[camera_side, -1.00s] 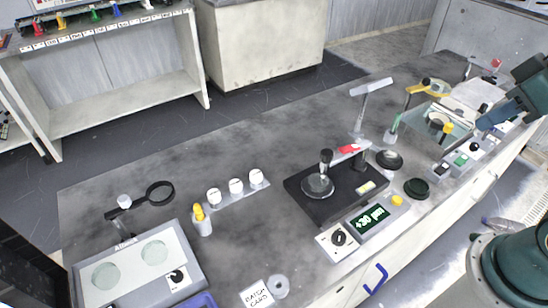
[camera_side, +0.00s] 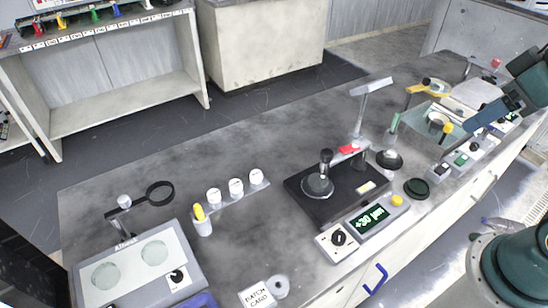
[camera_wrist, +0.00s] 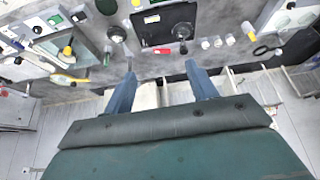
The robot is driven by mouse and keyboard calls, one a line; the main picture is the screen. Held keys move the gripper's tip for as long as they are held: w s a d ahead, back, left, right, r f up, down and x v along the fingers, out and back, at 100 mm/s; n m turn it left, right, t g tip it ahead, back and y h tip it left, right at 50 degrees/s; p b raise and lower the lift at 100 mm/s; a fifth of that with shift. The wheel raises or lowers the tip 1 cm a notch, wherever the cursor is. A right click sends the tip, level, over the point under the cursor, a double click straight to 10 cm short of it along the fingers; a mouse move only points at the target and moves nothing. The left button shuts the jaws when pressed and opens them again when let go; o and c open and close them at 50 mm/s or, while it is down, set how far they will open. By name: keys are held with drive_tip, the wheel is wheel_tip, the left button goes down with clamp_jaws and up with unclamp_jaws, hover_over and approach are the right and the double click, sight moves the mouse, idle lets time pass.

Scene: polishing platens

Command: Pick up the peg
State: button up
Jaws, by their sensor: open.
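No part is plainly marked as the peg. One upright candidate is the black-knobbed handle (camera_side: 326,157) on a round metal disc, on a black block (camera_side: 297,188). Another is a green upright piece (camera_side: 395,122) behind a dark dish. I cannot tell which is the peg. My gripper shows in the wrist view (camera_wrist: 160,70) as two separated blue-grey fingers, open, with nothing held between them. The black block (camera_wrist: 150,22) lies beyond the fingertips.
A yellow-capped bottle (camera_side: 202,224), several white cups (camera_side: 236,187) and a magnifier (camera_side: 160,193) stand left of the block. A dark green puck (camera_side: 417,188) and a control box (camera_side: 468,157) lie to its right. The rear left bench top is clear.

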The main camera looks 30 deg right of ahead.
drive_tip(key=w+a+r+n+g, duration=0.1)
drive_tip(key=w+a+r+n, duration=0.15)
drive_tip(key=w, duration=0.35)
drive_tip(key=w+a+r+n+g, duration=0.1)
drive_tip(key=w+n, duration=0.2)
drive_tip(key=w, duration=0.4)
drive_tip(key=n+g, duration=0.4)
drive_tip(key=n, duration=1.1)
hover_over(235, 183)
wheel_tip(235, 183, down, 25)
drive_tip(key=shift+r, duration=0.2)
drive_tip(key=shift+f, duration=4.3)
drive_tip(key=shift+f, duration=0.1)
